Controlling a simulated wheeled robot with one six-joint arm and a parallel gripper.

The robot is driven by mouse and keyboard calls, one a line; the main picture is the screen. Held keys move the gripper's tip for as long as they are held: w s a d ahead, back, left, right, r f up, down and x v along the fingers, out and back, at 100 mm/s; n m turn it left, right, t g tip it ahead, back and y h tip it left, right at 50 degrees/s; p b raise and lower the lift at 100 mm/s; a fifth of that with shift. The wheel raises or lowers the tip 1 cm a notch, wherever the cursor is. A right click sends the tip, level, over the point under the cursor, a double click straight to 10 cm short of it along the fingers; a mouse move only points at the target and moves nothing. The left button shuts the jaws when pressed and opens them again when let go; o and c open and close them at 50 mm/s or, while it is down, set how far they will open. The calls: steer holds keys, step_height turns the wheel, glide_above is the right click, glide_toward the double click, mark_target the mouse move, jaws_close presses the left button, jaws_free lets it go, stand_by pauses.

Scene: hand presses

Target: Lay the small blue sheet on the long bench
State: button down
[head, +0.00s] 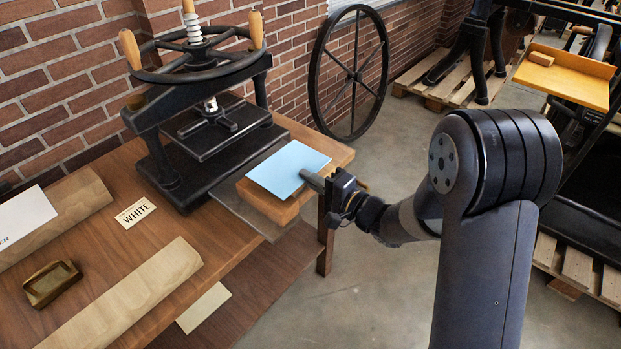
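The small blue sheet (284,170) is flat and level over a wooden block (262,203) by the right end of the brown wooden bench (225,262). I cannot tell whether it rests on the block or is just above it. My gripper (309,178) reaches in from the right, its grey fingertip overlapping the sheet's right edge. The lower finger is hidden, so I cannot tell whether the fingers are closed on the sheet.
A black hand press (205,115) stands behind the sheet. A spoked wheel (350,75) leans on the brick wall.

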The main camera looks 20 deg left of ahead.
steer(key=shift+d, duration=0.1)
steer(key=r+p+v, duration=0.3)
steer(key=p+v, duration=0.3)
steer(key=v, duration=1.6)
stand_by(0.5)
stand_by(0.5)
